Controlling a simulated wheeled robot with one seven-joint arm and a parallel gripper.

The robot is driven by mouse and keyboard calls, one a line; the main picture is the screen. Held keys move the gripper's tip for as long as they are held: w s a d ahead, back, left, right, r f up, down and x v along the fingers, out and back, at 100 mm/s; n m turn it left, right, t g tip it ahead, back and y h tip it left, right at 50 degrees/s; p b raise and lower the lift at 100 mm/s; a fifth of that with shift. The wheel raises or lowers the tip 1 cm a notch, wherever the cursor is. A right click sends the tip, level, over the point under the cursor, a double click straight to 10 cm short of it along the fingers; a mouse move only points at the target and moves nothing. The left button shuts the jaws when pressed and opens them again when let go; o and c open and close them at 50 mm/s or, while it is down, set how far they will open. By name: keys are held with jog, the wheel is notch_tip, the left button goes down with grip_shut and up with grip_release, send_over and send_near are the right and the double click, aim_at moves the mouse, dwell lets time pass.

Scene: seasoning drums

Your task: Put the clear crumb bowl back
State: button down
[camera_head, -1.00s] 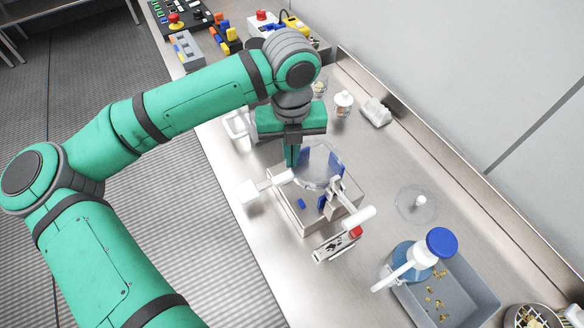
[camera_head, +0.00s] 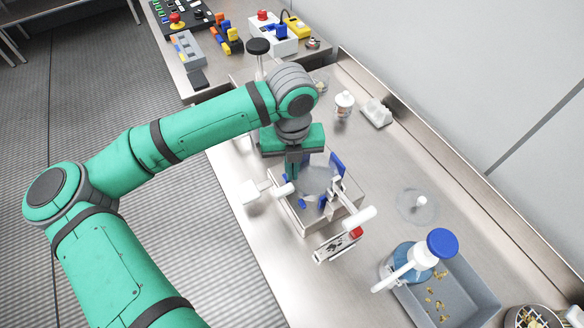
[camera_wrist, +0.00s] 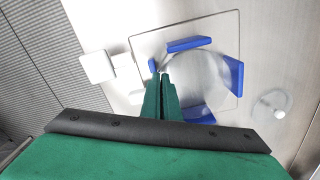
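The clear crumb bowl (camera_head: 318,181) is see-through and hard to make out; it sits among the blue pads (camera_head: 337,163) of the square metal stand (camera_head: 290,216). Its round outline also shows in the wrist view (camera_wrist: 203,72). My gripper (camera_head: 292,176) points down at the bowl's left rim. In the wrist view its two green fingers (camera_wrist: 162,76) are almost together, with a thin gap, and appear closed on the bowl's rim. The faint wall between the fingertips is hard to see. I cannot tell whether the bowl rests fully on the stand.
A white-handled lever (camera_head: 350,219) stands at the stand's front right, and a white block handle (camera_head: 252,192) at its left. A clear lid with a white knob (camera_head: 418,204) lies to the right. A grey tray (camera_head: 470,303) holds a blue-capped vessel (camera_head: 420,254) and crumbs.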

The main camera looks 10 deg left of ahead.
jog(key=shift+f, duration=0.2)
jog(key=shift+f, duration=0.15)
jog(key=c, duration=2)
grip_release()
jog(key=shift+c, duration=0.2)
notch_tip(320, 180, up, 13)
